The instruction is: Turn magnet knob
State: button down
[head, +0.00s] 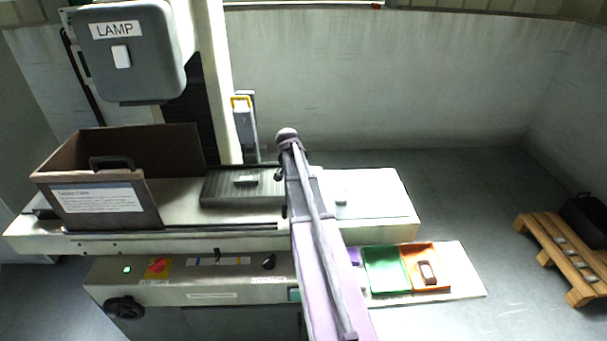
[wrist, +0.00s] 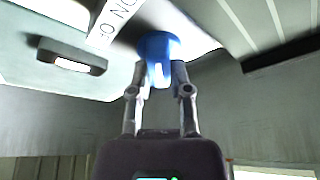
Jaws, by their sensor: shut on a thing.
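In the wrist view my gripper (wrist: 160,78) is shut on a blue knob (wrist: 157,45) with a white mark on it. The fingers are on either side of the knob, and their tips partly cover its lower part. In the head view my arm crosses the machine front and hides the gripper and the blue knob. A dark magnetic-looking block (head: 243,187) lies on the machine table (head: 390,205), left of my arm.
A brown box with a handle (head: 105,208) stands on the table at left. A red knob (head: 156,267) and a black knob (head: 268,261) are on the front panel. A green tray (head: 385,268) and an orange tray (head: 440,257) lie right of my arm. A pallet (head: 550,245) is far right.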

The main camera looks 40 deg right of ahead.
jog(key=c, duration=0.6)
grip_release()
jog(key=shift+o, duration=0.2)
jog(key=shift+n, duration=0.4)
